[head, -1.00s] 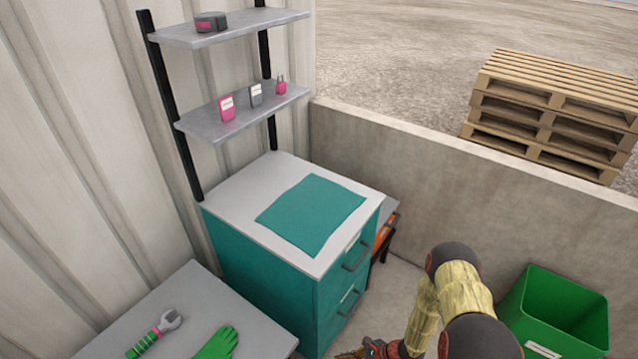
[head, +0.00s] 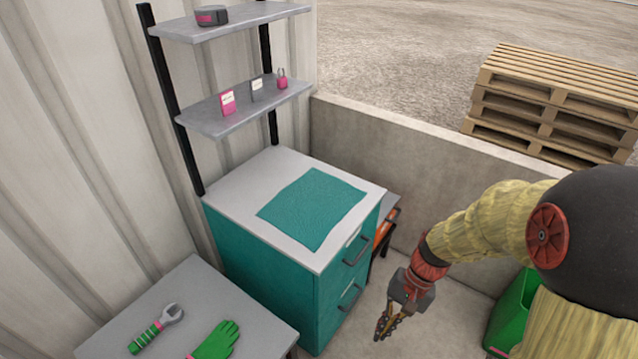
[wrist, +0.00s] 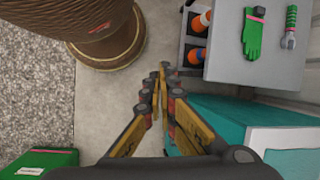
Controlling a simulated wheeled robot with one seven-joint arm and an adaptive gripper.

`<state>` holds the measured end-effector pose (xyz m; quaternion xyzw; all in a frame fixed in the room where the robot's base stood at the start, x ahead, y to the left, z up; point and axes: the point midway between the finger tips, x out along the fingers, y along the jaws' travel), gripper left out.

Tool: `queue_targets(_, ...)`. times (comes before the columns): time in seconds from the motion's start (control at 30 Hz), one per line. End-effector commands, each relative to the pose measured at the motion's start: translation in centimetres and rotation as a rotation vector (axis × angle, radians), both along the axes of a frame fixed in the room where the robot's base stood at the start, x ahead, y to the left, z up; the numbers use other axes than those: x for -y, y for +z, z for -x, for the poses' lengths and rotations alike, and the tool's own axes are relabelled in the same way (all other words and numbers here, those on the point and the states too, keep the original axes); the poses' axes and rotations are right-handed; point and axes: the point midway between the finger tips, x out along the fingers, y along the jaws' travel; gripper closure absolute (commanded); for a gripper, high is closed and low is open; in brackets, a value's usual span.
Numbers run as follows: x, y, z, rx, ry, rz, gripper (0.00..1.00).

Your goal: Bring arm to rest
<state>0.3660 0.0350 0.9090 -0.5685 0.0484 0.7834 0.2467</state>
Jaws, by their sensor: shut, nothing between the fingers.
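My gripper (head: 386,327) hangs pointing down over the bare floor, to the right of the teal drawer cabinet (head: 262,271) in the head view. Its fingers are together and hold nothing; they also show closed in the wrist view (wrist: 162,75). My arm comes in from the right of the head view, bent and raised, and covers part of the green bin (head: 511,315). The gripper touches nothing that I can see.
A teal mat (head: 313,208) lies on the cabinet top. A grey table (head: 195,290) at front left bears a wrench (head: 157,328) and a green glove (head: 216,341). Shelves (head: 245,107) stand behind. A low wall (head: 420,165) runs behind the arm, with pallets (head: 555,100) beyond.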

Motion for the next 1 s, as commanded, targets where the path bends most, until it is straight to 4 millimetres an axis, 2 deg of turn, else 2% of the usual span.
queue_targets(0.03,0.5,1.9,0.4,0.046,0.042,0.030,1.00)
queue_targets(0.1,1.3,4.0,1.2,0.100,0.099,0.073,1.00)
queue_targets(0.4,4.1,12.3,4.0,0.348,0.285,0.254,1.00)
queue_targets(0.53,4.7,15.8,5.2,0.466,0.330,0.321,1.00)
queue_targets(0.7,4.4,20.1,6.3,0.628,0.345,0.369,1.00)
queue_targets(0.83,4.0,23.0,6.7,0.731,0.343,0.385,1.00)
queue_targets(1.0,3.6,24.6,7.0,0.787,0.345,0.391,1.00)
